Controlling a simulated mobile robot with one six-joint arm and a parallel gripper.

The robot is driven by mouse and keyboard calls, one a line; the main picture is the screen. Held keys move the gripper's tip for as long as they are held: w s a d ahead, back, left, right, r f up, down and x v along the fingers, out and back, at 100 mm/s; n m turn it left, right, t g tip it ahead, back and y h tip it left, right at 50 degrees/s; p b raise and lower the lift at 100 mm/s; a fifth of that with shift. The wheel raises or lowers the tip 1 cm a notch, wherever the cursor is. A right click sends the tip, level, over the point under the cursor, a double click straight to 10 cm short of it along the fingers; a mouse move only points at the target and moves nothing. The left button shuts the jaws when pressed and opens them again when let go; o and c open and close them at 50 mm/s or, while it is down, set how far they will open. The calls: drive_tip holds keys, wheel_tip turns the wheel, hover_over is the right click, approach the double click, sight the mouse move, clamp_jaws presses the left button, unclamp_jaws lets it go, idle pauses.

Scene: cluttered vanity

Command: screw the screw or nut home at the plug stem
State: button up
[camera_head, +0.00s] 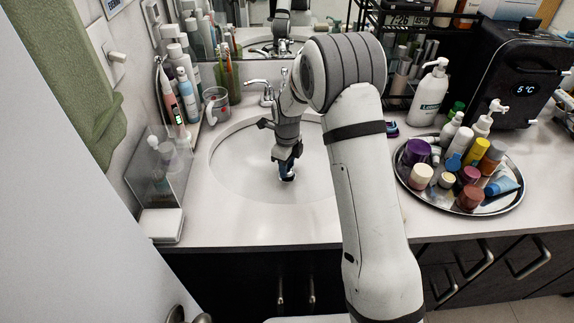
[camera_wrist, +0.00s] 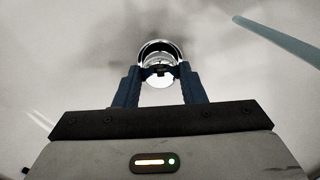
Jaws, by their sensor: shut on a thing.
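My gripper (camera_head: 287,169) reaches down into the white sink basin (camera_head: 235,165), close to its bottom. In the wrist view my gripper (camera_wrist: 159,88) has its two dark blue fingers on either side of a small shiny metal piece at the drain, and is shut on it. This metal piece (camera_wrist: 158,72) looks round and chromed; I cannot tell whether it is a screw, a nut or part of the plug stem. A bright curved metal rim (camera_wrist: 158,46) shows just beyond it. In the head view the fingers and arm hide most of the drain.
The chrome faucet (camera_head: 262,86) stands at the basin's back, close to my arm. A round tray (camera_head: 481,206) crowded with bottles and jars is at the right. A clear cup (camera_head: 216,104) and several bottles stand behind left. The left of the basin is clear.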

drive_tip(key=m, duration=0.5)
drive_tip(key=o, duration=1.2)
drive_tip(key=shift+c, duration=0.2)
drive_tip(key=shift+o, duration=0.6)
drive_tip(key=shift+o, duration=1.1)
drive_tip(key=n, duration=0.5)
drive_tip(key=shift+b, duration=0.4)
drive_tip(key=shift+n, duration=0.7)
